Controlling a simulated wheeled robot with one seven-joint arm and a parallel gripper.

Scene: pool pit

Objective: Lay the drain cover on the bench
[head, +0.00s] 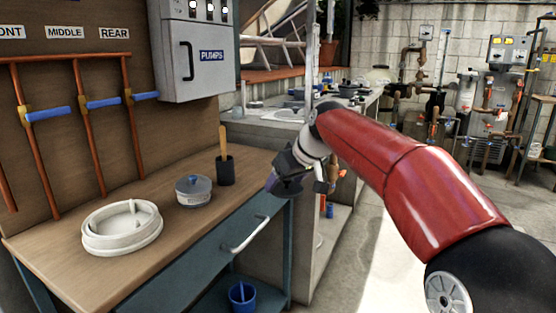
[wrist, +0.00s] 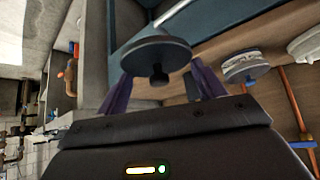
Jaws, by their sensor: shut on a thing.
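My gripper (head: 287,182) hangs by the right front corner of the wooden bench (head: 150,252), near its top edge. In the wrist view its two purple fingers are closed on a grey round disc (wrist: 150,50) with a short dark knob, which I take to be the drain cover. In the head view the gripper largely hides the disc, and I cannot tell its exact tilt or height. The bench has a wooden top and a blue front with a drawer handle (head: 247,236).
On the bench stand a thick white ring-shaped part (head: 122,228), a blue-grey lidded tub (head: 193,191) and a black cup (head: 225,171) with a wooden handle in it. Bare wood lies in front of them. Copper pipes with blue valves (head: 103,102) line the wall behind.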

